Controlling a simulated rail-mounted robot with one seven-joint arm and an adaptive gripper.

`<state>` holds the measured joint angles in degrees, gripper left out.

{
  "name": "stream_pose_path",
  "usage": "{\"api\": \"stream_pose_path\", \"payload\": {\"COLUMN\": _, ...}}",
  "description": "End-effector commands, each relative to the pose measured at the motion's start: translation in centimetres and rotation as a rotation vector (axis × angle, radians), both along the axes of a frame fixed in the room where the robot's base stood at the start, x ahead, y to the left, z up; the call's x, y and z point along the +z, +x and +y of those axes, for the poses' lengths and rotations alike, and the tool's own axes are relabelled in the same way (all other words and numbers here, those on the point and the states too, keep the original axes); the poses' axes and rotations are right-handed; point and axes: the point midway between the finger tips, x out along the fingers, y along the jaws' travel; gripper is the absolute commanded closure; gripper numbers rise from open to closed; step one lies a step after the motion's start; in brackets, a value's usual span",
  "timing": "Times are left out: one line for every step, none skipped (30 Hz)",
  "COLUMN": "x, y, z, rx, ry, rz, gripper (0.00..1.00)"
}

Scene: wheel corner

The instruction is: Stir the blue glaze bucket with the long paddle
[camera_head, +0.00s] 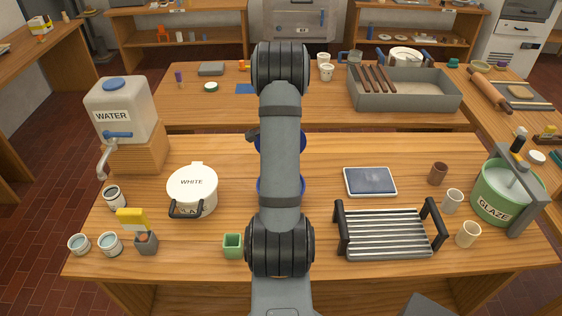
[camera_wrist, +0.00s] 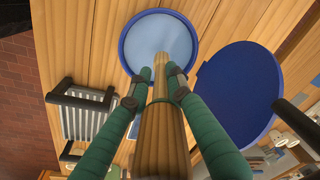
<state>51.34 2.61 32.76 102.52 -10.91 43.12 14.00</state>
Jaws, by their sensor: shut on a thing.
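My gripper (camera_wrist: 157,88) is shut on the wooden shaft of the long paddle (camera_wrist: 158,135), with one green finger on each side. The shaft points away from the wrist camera at the blue bucket (camera_wrist: 123,52), which is open and holds pale blue glaze (camera_wrist: 160,32). The paddle's far end overlaps the glaze in the wrist view; I cannot tell how deep it reaches. In the head view my arm hides the gripper, the paddle and most of the bucket; a blue edge (camera_head: 302,185) shows beside the arm.
A large blue disc, seemingly a lid (camera_wrist: 238,95), lies beside the bucket. The white bucket (camera_head: 192,190) stands left, a slatted rack (camera_head: 385,233) right, with a dark-blue tile (camera_head: 370,181) behind it. The green glaze bucket (camera_head: 507,192) is far right. A green cup (camera_head: 233,245) stands near my arm.

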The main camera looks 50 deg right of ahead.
Motion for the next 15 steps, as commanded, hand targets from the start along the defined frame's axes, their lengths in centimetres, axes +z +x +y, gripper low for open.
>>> {"api": "stream_pose_path", "payload": {"x": 0.0, "y": 0.0, "z": 0.0, "rx": 0.000, "ry": 0.000, "rz": 0.000, "gripper": 1.00}}
{"api": "stream_pose_path", "payload": {"x": 0.0, "y": 0.0, "z": 0.0, "rx": 0.000, "ry": 0.000, "rz": 0.000, "gripper": 1.00}}
{"api": "stream_pose_path", "payload": {"x": 0.0, "y": 0.0, "z": 0.0, "rx": 0.000, "ry": 0.000, "rz": 0.000, "gripper": 1.00}}
{"api": "stream_pose_path", "payload": {"x": 0.0, "y": 0.0, "z": 0.0, "rx": 0.000, "ry": 0.000, "rz": 0.000, "gripper": 1.00}}
{"api": "stream_pose_path", "payload": {"x": 0.0, "y": 0.0, "z": 0.0, "rx": 0.000, "ry": 0.000, "rz": 0.000, "gripper": 1.00}}
{"api": "stream_pose_path", "payload": {"x": 0.0, "y": 0.0, "z": 0.0, "rx": -0.001, "ry": 0.000, "rz": 0.000, "gripper": 1.00}}
{"api": "stream_pose_path", "payload": {"x": 0.0, "y": 0.0, "z": 0.0, "rx": -0.001, "ry": 0.000, "rz": 0.000, "gripper": 1.00}}
{"api": "stream_pose_path", "payload": {"x": 0.0, "y": 0.0, "z": 0.0, "rx": -0.001, "ry": 0.000, "rz": 0.000, "gripper": 1.00}}
{"api": "stream_pose_path", "payload": {"x": 0.1, "y": 0.0, "z": 0.0, "rx": -0.001, "ry": 0.000, "rz": 0.000, "gripper": 1.00}}
{"api": "stream_pose_path", "payload": {"x": 0.2, "y": 0.0, "z": 0.0, "rx": -0.001, "ry": 0.000, "rz": 0.000, "gripper": 1.00}}
{"api": "stream_pose_path", "payload": {"x": 0.4, "y": 0.0, "z": 0.0, "rx": -0.001, "ry": 0.000, "rz": 0.000, "gripper": 1.00}}
{"api": "stream_pose_path", "payload": {"x": 0.7, "y": 0.0, "z": 0.0, "rx": -0.001, "ry": 0.000, "rz": 0.000, "gripper": 1.00}}
{"api": "stream_pose_path", "payload": {"x": 0.9, "y": 0.0, "z": 0.0, "rx": -0.001, "ry": 0.000, "rz": 0.000, "gripper": 1.00}}
{"api": "stream_pose_path", "payload": {"x": 1.2, "y": 0.0, "z": 0.0, "rx": -0.001, "ry": 0.000, "rz": 0.000, "gripper": 1.00}}
{"api": "stream_pose_path", "payload": {"x": 1.7, "y": 0.0, "z": 0.0, "rx": -0.002, "ry": 0.000, "rz": 0.000, "gripper": 1.00}}
